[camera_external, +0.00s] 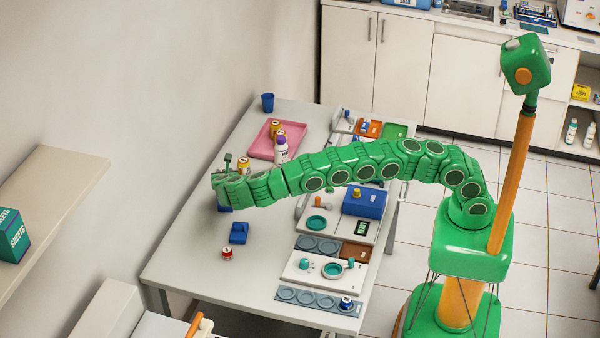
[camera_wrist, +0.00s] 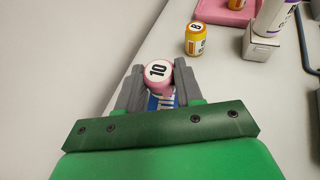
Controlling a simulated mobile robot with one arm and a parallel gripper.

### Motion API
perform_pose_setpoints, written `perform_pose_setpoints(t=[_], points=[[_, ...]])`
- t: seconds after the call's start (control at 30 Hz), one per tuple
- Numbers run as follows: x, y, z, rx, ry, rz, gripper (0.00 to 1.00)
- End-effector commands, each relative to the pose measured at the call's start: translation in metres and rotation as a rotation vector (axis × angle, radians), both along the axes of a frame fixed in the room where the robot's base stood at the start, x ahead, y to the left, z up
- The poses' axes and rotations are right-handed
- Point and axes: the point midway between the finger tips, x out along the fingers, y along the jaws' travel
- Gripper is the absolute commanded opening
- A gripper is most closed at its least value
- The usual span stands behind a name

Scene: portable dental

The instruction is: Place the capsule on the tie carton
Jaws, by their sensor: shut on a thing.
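My gripper (camera_wrist: 158,82) is shut on a small round container with a pink rim and a white lid marked 10 (camera_wrist: 158,70), which may be the capsule. Blue and white stripes show below its lid, between the fingers. In the external view my gripper (camera_external: 219,180) is over the left side of the table, and the held thing is mostly hidden. A small white carton (camera_wrist: 262,46), which may be the tie carton, is at the upper right of the wrist view, away from my gripper. A white bottle (camera_wrist: 275,17) is on it or just behind it.
A yellow jar marked 8 (camera_wrist: 195,42) stands between my gripper and the carton. A pink tray (camera_external: 262,149) and blue cup (camera_external: 268,102) are farther back. A blue block (camera_external: 239,233) and red jar (camera_external: 227,253) are nearer the front. The front left table is clear.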

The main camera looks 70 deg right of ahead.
Motion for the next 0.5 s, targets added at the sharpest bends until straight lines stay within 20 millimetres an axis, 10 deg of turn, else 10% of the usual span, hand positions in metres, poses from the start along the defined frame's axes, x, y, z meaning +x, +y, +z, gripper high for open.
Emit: perform_pose_setpoints(t=[0.5], points=[[0.001, 0.0, -0.033, -0.001, 0.002, -0.001, 0.07]])
